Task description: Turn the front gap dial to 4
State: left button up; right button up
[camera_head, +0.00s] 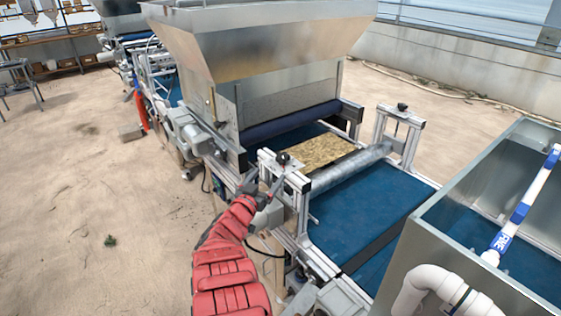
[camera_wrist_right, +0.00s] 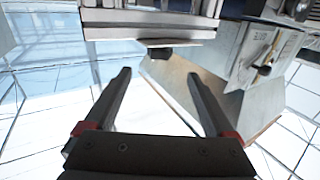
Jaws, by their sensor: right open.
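A small black gap dial (camera_head: 283,158) sits on top of the near aluminium post of the roller frame. A second black dial (camera_head: 402,106) sits on the far post. No dial's scale or number is readable. My right gripper (camera_head: 277,184), on the red arm, is just below and in front of the near dial in the head view. In the right wrist view the gripper (camera_wrist_right: 157,76) has its two fingers apart and nothing between the tips. A dark knob (camera_wrist_right: 160,53) shows just beyond the fingertips, roughly centred, apart from them. My left gripper is not in view.
A metal roller (camera_head: 350,166) spans the posts over a blue belt (camera_head: 365,205). A large steel hopper (camera_head: 260,45) stands behind. A steel bin (camera_head: 470,165) with white pipes (camera_head: 430,285) is at the right. Open sandy floor (camera_head: 80,220) lies to the left.

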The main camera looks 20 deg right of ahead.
aim_at(280, 161)
jog(key=x, duration=1)
jog(key=shift+w+d, duration=0.2)
jog(key=shift+d, duration=0.05)
